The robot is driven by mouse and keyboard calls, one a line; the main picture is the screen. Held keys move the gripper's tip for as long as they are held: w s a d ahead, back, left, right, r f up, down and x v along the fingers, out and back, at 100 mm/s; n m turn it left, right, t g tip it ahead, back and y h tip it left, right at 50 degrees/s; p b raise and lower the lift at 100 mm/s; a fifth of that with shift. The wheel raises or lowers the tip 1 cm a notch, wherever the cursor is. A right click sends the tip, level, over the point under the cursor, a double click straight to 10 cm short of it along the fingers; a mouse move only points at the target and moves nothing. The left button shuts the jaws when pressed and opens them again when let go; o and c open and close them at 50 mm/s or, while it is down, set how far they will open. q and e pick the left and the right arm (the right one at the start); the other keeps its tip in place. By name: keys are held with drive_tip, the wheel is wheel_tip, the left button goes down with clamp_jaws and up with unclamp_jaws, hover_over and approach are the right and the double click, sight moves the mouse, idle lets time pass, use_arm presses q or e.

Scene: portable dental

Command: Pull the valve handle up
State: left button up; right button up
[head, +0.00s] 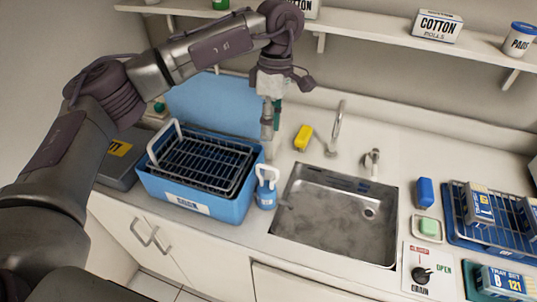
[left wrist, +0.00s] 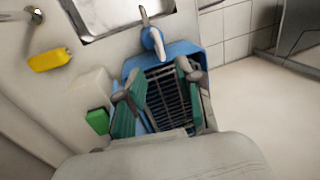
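The blue tub (head: 225,208) stands on the counter left of the sink, with a dark wire rack inside. A blue fitting (head: 266,198) with a white looped handle (head: 267,173), which looks like the valve handle, is at the tub's right end by the sink. The white handle also shows at the top of the left wrist view (left wrist: 153,38). My left gripper (head: 269,148) points down just above and behind this handle, apart from it. In the left wrist view its green-padded fingers (left wrist: 155,86) are spread with nothing between them. My right gripper is not in view.
The steel sink (head: 335,215) and its tap (head: 336,130) are right of the tub. A yellow block (head: 303,137) lies behind the sink. A drain sign with a black knob (head: 422,275) and a blue tray (head: 465,235) are at right. A shelf (head: 400,42) runs above.

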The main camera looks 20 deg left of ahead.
sight(267, 166)
use_arm(q)
drive_tip(key=f+p, duration=0.1)
drive_tip(key=f, duration=0.2)
drive_tip(key=s+f, duration=0.1)
drive_tip(key=f, duration=0.1)
drive_tip(key=f+p, duration=0.1)
drive_tip(key=f, duration=0.2)
drive_tip(key=shift+s+f+p, duration=0.3)
drive_tip(key=shift+s, duration=0.05)
drive_tip(key=shift+f, duration=0.35)
clamp_jaws()
